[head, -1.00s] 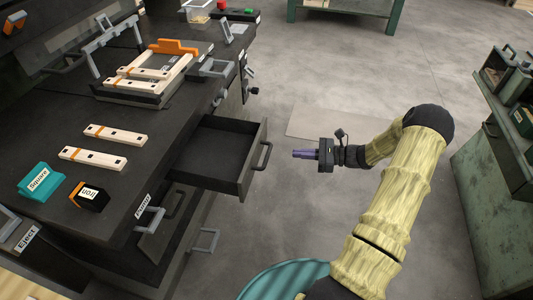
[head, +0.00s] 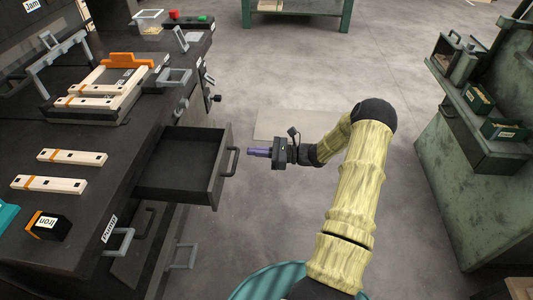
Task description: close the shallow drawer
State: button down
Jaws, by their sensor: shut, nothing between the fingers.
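The shallow drawer (head: 180,192) is dark grey, empty and pulled out from the workbench. Its front panel (head: 217,181) faces right and carries a grey bar handle (head: 235,161).
The workbench top (head: 107,140) bears wooden slats (head: 72,157), a black box labelled Iron (head: 48,226) and a crate jig with an orange clamp (head: 129,59). A green cabinet (head: 455,180) stands at right.

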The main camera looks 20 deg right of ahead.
aim_at(224, 149)
jog(key=b+x, duration=0.1)
jog(key=x, duration=0.6)
jog(key=shift+w+a, duration=0.15)
jog(key=shift+a, duration=0.15)
jog(key=shift+w, duration=0.15)
